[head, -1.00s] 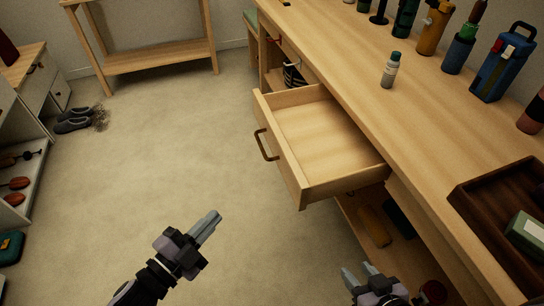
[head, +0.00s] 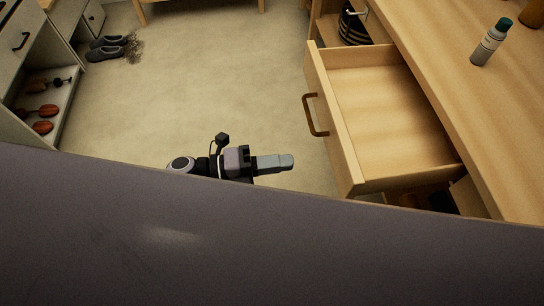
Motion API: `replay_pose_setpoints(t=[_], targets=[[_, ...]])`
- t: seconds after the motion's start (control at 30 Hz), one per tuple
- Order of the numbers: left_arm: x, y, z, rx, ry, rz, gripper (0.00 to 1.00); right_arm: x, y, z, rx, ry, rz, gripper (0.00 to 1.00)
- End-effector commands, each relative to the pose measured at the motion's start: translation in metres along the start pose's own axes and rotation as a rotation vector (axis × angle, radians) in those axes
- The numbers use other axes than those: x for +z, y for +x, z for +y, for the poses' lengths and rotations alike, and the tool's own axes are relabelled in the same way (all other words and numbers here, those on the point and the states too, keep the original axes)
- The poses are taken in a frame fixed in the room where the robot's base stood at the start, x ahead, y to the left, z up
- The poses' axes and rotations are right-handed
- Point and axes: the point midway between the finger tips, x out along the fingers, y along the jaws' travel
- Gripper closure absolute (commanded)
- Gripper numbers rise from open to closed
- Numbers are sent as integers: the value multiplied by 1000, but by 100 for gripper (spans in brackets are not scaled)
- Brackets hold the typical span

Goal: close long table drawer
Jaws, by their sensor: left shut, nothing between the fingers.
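The long wooden table (head: 452,82) stands at the right of the head view. Its drawer (head: 392,110) is pulled well out towards the left and looks empty. The drawer's front carries a dark curved handle (head: 314,115). My left gripper (head: 288,162) is shut and empty, pointing right, to the left of the drawer front's near end and apart from it. My right gripper is not in view.
A large dark surface covers the bottom of the view and hides what lies below. A bottle (head: 491,42) stands on the tabletop. Dark shoes (head: 108,48) lie on the floor by a cabinet (head: 28,40) at the left. The floor (head: 215,75) left of the drawer is clear.

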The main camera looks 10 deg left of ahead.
Motion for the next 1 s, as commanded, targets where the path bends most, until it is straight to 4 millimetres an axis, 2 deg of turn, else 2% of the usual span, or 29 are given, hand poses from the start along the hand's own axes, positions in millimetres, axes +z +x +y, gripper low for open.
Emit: replay_pose_setpoints(t=[0.03, 0.2, 0.4, 0.6, 1.0], targets=[[0, 14, -2, -5, -1, 2, 100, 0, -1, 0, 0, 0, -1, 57], [0, 50, -2, -4, -1, 0, 100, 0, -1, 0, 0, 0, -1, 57], [0, 82, -1, -3, -2, 0, 100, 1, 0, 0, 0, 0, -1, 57], [0, 95, 0, -1, -1, -1, 100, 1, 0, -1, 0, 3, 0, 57], [0, 97, 0, -1, -2, -1, 100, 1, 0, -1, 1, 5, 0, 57]])
